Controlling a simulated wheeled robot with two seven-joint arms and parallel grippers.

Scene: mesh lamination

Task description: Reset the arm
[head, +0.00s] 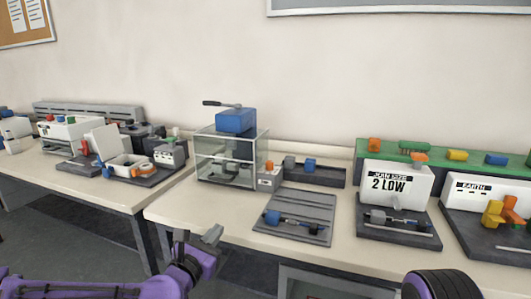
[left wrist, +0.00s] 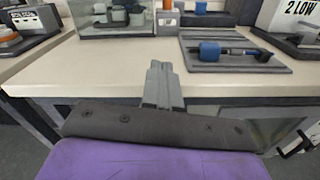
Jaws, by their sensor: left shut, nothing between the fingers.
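My left gripper (head: 213,235) is at the end of the purple arm that comes in from the lower left in the head view. It is in front of the middle table's front edge, apart from the things on it. It also shows in the left wrist view (left wrist: 157,68), where its grey fingers are together with nothing between them. A dark rounded part at the lower right of the head view cannot be told for certain. My right gripper is not in view.
The middle table (head: 183,205) holds a glass case (head: 215,155) with a blue top (head: 236,121), a grey tray (head: 292,232) with a blue-ended tool (head: 295,221), and a "2 LOW" box (head: 396,183). A second table (head: 95,190) stands left. Dark floor (head: 80,245) is open in front.

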